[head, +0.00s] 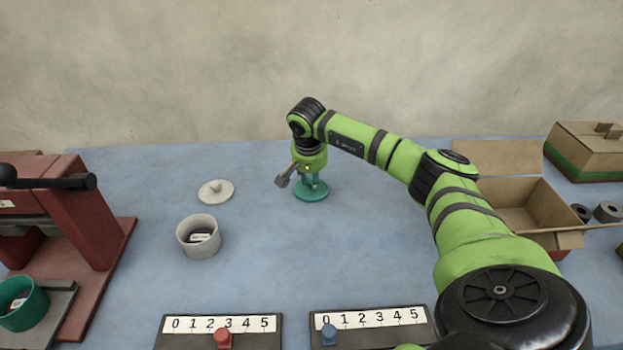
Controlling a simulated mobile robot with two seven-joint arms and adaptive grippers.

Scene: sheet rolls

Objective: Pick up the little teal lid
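The little teal lid (311,193) lies on the blue table near the middle of the head view. It is a flat disc, and its upper middle is partly hidden by my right gripper (311,183). My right gripper points down over the lid, with its fingers at the lid's centre. The fingers are small and partly covered, so whether they are closed on the lid's knob cannot be told. My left gripper is not in view.
A white lid (216,192) and a white cup (199,237) stand left of the teal lid. A red press (85,235) and a teal cup (22,305) are at far left. Two numbered scales (222,325) lie in front. An open cardboard box (515,210) is at right.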

